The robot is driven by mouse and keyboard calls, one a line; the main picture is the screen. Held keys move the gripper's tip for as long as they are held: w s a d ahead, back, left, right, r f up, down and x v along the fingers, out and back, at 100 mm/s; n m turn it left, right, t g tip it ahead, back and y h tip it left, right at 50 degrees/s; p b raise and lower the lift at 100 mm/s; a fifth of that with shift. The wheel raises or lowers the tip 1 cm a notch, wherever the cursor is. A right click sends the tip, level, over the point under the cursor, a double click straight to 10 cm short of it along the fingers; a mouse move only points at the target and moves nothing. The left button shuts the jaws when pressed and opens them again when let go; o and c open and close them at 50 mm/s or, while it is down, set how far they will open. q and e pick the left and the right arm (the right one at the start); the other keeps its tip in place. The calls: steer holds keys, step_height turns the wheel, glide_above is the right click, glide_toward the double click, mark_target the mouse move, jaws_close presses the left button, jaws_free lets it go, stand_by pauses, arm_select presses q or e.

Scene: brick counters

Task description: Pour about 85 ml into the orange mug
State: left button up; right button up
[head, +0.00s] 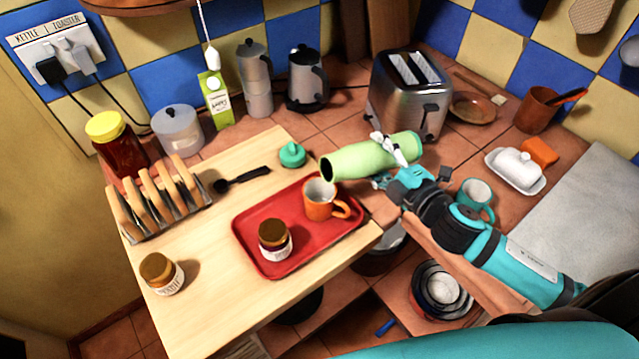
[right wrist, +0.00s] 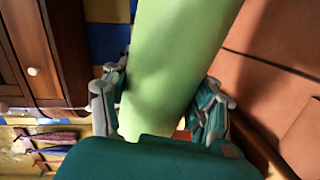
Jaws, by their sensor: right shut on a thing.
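The orange mug (head: 318,207) stands upright on the red tray (head: 262,213), its handle to the right. My right gripper (head: 390,160) is shut around a light green flask (head: 360,158), which lies nearly level with its open dark mouth over the mug's upper edge. In the right wrist view the flask (right wrist: 175,60) sits between the two fingers. No stream from the mouth is clear, and I cannot tell the level inside the mug. A teal lid (head: 292,154) lies on the wooden board behind the tray. My left gripper is not in view.
A brown-lidded jar (head: 275,240) shares the tray; another jar (head: 161,273) stands at the board's front left. A toast rack (head: 160,198) and black brush (head: 242,179) lie left. The toaster (head: 408,95) is behind the flask. A teal mug (head: 475,197) stands beside my right arm.

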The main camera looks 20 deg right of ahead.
steer(key=shift+a+r+n+h+p, duration=0.15)
steer(key=shift+r+n+h+p, duration=0.15)
steer(key=shift+r+n+p, duration=1.05)
stand_by(1.6)
steer(key=shift+w+d+r+n+p, duration=0.1)
steer(key=shift+d+r+n+p, duration=0.3)
steer(key=shift+p, duration=0.65)
stand_by(0.3)
